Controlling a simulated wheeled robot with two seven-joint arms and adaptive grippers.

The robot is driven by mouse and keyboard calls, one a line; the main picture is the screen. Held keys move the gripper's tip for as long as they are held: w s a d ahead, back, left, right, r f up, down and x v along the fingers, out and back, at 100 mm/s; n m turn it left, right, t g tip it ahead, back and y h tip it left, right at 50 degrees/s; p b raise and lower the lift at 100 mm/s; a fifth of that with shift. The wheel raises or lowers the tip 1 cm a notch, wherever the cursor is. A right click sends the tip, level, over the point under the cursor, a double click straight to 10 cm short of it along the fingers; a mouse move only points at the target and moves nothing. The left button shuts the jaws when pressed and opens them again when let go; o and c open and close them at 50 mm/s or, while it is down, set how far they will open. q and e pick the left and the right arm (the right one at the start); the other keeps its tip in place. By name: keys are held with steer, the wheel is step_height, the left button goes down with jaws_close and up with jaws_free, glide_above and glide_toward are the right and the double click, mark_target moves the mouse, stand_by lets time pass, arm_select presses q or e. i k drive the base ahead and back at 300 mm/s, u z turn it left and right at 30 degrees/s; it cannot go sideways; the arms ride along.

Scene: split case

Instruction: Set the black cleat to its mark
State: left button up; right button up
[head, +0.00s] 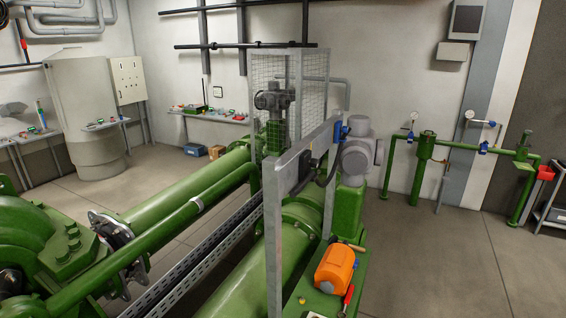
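I cannot make out a black cleat or its mark with certainty. A small dark fitting (304,171) sits on the face of the grey metal frame (273,230) near the middle, with a dark cable beside it. It is too small to tell whether it is the cleat. Neither of my grippers shows in the head view.
Large green pipes (180,213) run across the left and centre. An orange case (335,268) sits on a green surface at the lower middle. A grey valve actuator (357,150) stands behind the frame. The floor (430,255) at right is clear.

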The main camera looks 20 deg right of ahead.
mark_target(304, 167)
steer(key=z, duration=0.05)
steer(key=k, duration=0.6)
steer(key=z, duration=0.8)
steer(key=i, duration=1.35)
steer(key=u, duration=0.8)
